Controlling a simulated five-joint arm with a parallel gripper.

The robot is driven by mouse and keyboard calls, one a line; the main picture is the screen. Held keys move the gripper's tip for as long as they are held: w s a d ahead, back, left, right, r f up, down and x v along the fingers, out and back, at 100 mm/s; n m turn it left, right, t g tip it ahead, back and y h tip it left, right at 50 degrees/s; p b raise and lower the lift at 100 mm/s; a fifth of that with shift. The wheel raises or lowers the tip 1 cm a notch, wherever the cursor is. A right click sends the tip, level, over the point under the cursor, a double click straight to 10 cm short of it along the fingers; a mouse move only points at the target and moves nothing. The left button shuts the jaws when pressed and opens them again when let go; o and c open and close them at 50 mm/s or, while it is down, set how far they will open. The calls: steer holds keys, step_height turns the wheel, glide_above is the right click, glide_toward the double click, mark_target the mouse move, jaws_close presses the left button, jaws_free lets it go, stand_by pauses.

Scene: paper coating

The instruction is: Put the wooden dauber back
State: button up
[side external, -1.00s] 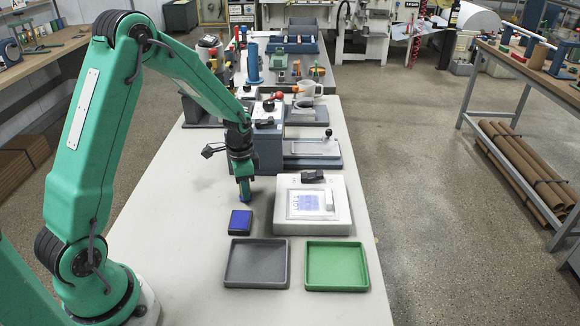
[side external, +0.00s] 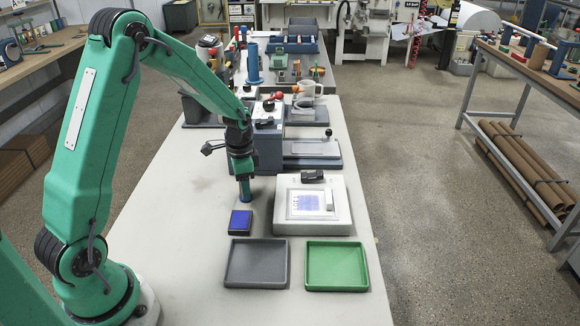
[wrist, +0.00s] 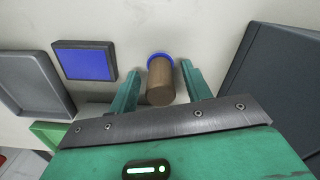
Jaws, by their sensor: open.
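The wooden dauber (wrist: 161,84) is a brown cylinder with a blue rim at its far, lower end. It appears to stand upright on the table between my fingers in the wrist view. My gripper (wrist: 158,78) is open, with one finger on each side of the dauber and visible gaps on both sides. In the side view, my gripper (side external: 243,174) points down left of the white device, and the dauber's lower end (side external: 245,192) shows small beneath it. Whether the blue is a pad or a base is too small to tell.
A blue ink pad (side external: 240,220) lies just in front of my gripper. A grey tray (side external: 257,284) and a green tray (side external: 337,285) are nearer the camera. A white device (side external: 342,220) with a screen stands right. A dark machine (side external: 268,157) stands behind. Table left of the pad is clear.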

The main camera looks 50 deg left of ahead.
step_height(320, 180, up, 11)
steer(key=shift+r, duration=0.15)
stand_by(0.4)
stand_by(0.5)
steer(key=shift+s+d+r, duration=0.2)
steer(key=shift+r, duration=0.15)
steer(key=s+d+r+n+t, duration=0.2)
steer(key=s+d+r, duration=0.3)
steer(key=s, duration=0.4)
steer(key=s+d+r+n+t, duration=0.3)
steer(key=s+d+r, duration=0.2)
steer(key=s, duration=0.4)
steer(key=shift+s+d+r+n+t, duration=0.2)
steer(key=shift+s+d+n+t, duration=0.1)
steer(key=shift+s+d, duration=0.15)
